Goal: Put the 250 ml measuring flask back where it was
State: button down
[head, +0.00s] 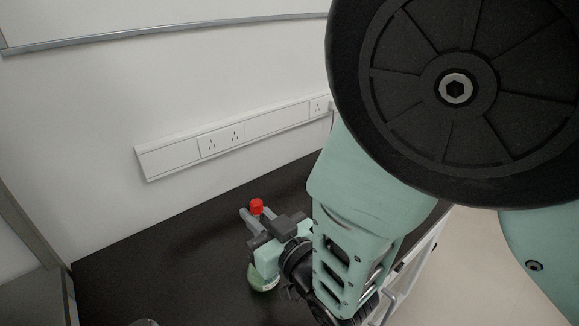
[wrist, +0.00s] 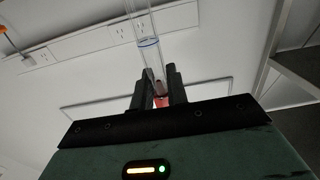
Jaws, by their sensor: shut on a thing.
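The measuring flask has a clear glass neck (wrist: 146,40) with a blue ring mark, seen in the wrist view, and a red stopper (wrist: 160,101). In the head view, the red stopper (head: 257,206) shows at the fingers, with a pale greenish rounded glass part (head: 263,282) below my gripper. My gripper (head: 254,222) is shut on the flask's neck; its two dark fingers (wrist: 159,72) stand on either side of the neck. I cannot tell whether the flask's base touches the bench. The volume marking is not readable.
The dark benchtop (head: 190,245) is mostly clear to the left of my gripper. A small round object (head: 145,322) is cut off at the bottom edge. The white wall with a socket rail (head: 222,140) stands behind. An orange-tipped item (wrist: 3,29) shows at the wrist view's upper left.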

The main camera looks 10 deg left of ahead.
jog(key=shift+f, duration=0.35)
jog(key=shift+f+b, duration=0.2)
jog(key=shift+b, duration=0.1)
jog(key=c, duration=1.4)
grip_release()
jog(key=shift+r, duration=0.1)
jog(key=shift+r+p, duration=0.2)
jog(key=shift+p, duration=0.2)
jog(key=p+v, duration=0.4)
jog(key=v, duration=0.8)
